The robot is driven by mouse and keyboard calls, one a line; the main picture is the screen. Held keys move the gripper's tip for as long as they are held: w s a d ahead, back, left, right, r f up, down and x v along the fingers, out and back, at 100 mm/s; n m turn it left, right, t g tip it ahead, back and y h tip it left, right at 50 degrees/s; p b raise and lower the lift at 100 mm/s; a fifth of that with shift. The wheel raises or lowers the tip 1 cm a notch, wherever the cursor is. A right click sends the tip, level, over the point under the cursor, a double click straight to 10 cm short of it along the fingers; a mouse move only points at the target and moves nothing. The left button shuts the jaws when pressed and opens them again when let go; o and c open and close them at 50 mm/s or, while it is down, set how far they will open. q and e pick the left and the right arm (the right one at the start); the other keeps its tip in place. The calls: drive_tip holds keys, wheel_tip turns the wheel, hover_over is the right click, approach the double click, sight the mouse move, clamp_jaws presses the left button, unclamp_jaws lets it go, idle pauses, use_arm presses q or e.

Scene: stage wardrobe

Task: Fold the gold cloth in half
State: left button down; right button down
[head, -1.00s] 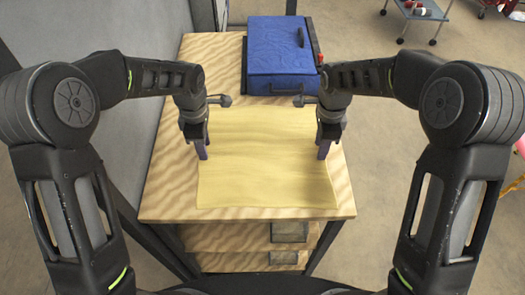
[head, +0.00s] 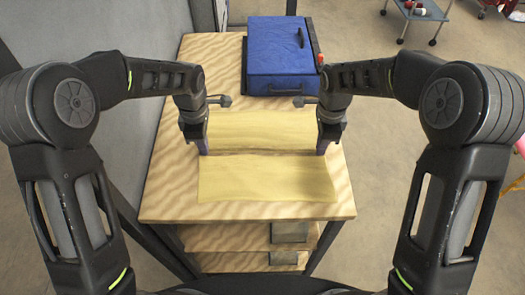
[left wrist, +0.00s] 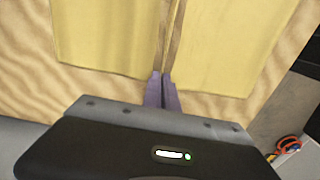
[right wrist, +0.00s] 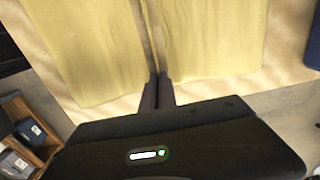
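The gold cloth shows as two flat panels on the wooden table, a far panel (head: 262,130) and a near panel (head: 265,180), with a narrow tan strip between them. I cannot make out clearly how they join there. My left gripper (head: 203,148) is at the left end of this strip and my right gripper (head: 321,148) at its right end. In the left wrist view the purple fingers (left wrist: 161,90) are together at the strip. In the right wrist view the fingers (right wrist: 157,92) look the same. Both appear shut on the cloth's middle edge; the pinched bit is hardly visible.
A blue case (head: 280,55) stands at the back of the wooden table (head: 165,195), behind the cloth. Bare tabletop shows left of the cloth and along the front edge. A grey wall panel (head: 110,110) rises at the left.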

idle(0.7)
